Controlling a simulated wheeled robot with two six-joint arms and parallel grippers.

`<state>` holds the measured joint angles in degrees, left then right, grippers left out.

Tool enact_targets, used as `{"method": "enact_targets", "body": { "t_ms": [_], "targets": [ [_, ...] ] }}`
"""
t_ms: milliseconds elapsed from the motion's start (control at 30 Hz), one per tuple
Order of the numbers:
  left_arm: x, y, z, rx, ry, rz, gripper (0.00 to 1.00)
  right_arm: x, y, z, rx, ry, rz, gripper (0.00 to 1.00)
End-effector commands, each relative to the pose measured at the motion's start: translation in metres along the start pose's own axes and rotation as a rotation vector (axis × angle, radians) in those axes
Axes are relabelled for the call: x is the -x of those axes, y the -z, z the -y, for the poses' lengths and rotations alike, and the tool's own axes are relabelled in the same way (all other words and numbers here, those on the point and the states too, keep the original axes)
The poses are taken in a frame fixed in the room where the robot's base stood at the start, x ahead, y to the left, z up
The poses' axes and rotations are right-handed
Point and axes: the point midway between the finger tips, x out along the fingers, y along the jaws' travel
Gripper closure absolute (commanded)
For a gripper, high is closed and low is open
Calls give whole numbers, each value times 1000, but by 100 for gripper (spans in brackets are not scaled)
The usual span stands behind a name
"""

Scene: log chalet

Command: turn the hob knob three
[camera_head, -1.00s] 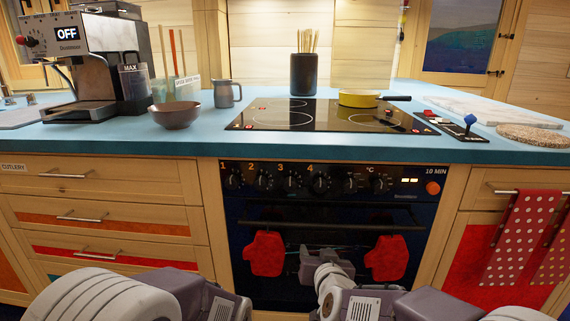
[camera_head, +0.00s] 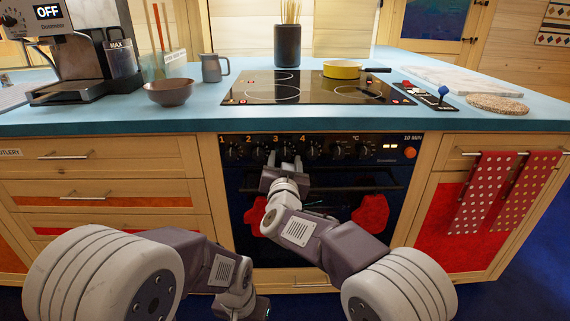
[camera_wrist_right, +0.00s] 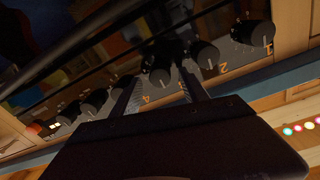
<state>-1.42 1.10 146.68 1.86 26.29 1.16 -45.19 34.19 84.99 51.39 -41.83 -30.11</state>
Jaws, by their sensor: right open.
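Hob knob three (camera_head: 286,152) is a dark round knob on the black oven front, third from the left in the numbered row. It also shows in the right wrist view (camera_wrist_right: 161,73). My right gripper (camera_head: 285,161) is open in front of it. In the right wrist view its two fingers (camera_wrist_right: 158,84) point at the panel, with the knob between their tips. I cannot tell whether they touch it. Knob two (camera_wrist_right: 205,54) and knob four (camera_head: 312,150) are close on either side. My left arm hangs low at the bottom, and its fingers do not show.
The oven handle (camera_head: 340,190) runs below the knobs, with red mitts (camera_head: 371,213) hanging there. Above is the glass hob (camera_head: 300,92) with a yellow pan (camera_head: 342,69). A bowl (camera_head: 169,92) and mug (camera_head: 211,69) stand left on the blue worktop (camera_head: 150,118).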

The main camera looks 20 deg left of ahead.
Motion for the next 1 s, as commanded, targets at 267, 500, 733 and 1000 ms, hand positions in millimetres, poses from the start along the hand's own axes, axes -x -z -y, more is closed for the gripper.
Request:
{"method": "enact_targets", "body": {
  "t_ms": [267,500,733,1000],
  "targets": [
    [0,0,0,0,0,0,54,-4,1,0,1,0,0,48],
    [0,0,0,0,0,0,54,-4,0,0,1,0,0,100],
    [0,0,0,0,0,0,54,-3,1,0,-17,0,1,100],
    [2,0,0,0,0,0,54,-3,1,0,-152,-1,7,100]
  ]
}}
